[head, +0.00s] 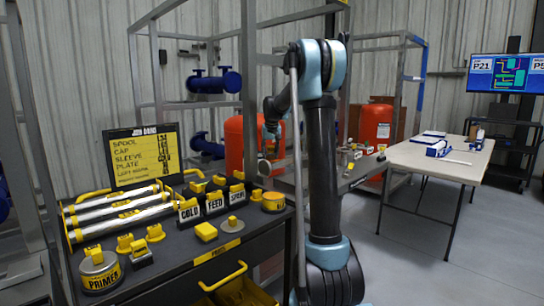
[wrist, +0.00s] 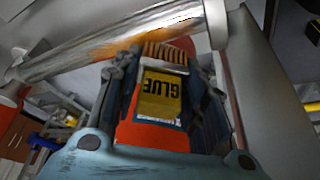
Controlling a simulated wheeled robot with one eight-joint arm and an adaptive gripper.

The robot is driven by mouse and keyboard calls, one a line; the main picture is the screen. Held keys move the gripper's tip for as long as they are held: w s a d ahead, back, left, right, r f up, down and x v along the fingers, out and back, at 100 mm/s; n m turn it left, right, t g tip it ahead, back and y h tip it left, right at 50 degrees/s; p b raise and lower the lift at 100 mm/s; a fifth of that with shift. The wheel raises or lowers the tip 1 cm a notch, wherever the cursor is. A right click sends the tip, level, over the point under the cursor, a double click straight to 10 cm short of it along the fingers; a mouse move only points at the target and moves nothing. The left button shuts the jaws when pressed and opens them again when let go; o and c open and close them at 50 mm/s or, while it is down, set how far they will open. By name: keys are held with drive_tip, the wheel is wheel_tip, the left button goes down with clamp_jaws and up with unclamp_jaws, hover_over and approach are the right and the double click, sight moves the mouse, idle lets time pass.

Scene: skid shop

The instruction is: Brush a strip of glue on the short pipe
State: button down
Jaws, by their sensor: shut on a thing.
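My gripper (wrist: 165,88) is shut on a glue brush (wrist: 162,97). The pipe crosses the top of the wrist view, sloping up to the right, with a paler end at the right. An amber streak (wrist: 112,46) shows along its lower side.
A dark bench (head: 235,240) at the left holds several metal pipes (head: 115,215), yellow-capped parts, label blocks and a PRIMER tin (head: 100,271). Red tanks (head: 376,125) stand behind my arm. A pale table (head: 425,162) stands right, with clear floor around it.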

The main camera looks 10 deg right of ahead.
drive_tip(key=shift+w+d+f, duration=0.1)
drive_tip(key=shift+w+d, duration=0.25)
drive_tip(key=shift+d, duration=0.2)
drive_tip(key=shift+s+d+f, duration=0.1)
drive_tip(key=shift+s+d, duration=1.15)
drive_tip(key=shift+s, duration=0.3)
drive_tip(key=shift+w+d+f, duration=0.1)
drive_tip(key=shift+w+d, duration=0.35)
drive_tip(key=shift+d, duration=0.05)
drive_tip(key=shift+w+a, duration=0.7)
drive_tip(key=shift+w, duration=1.25)
drive_tip(key=shift+s+d, duration=0.65)
drive_tip(key=shift+s, duration=0.15)
drive_tip(key=shift+s+d, duration=0.6)
drive_tip(key=shift+s, duration=0.2)
drive_tip(key=shift+w+d, duration=0.45)
drive_tip(key=shift+d, duration=0.05)
drive_tip(key=shift+w+a, duration=0.7)
drive_tip(key=shift+w, duration=1.3)
drive_tip(key=shift+s+d, duration=0.65)
drive_tip(key=shift+s, duration=0.15)
drive_tip(key=shift+s+d, duration=0.6)
drive_tip(key=shift+s, duration=0.2)
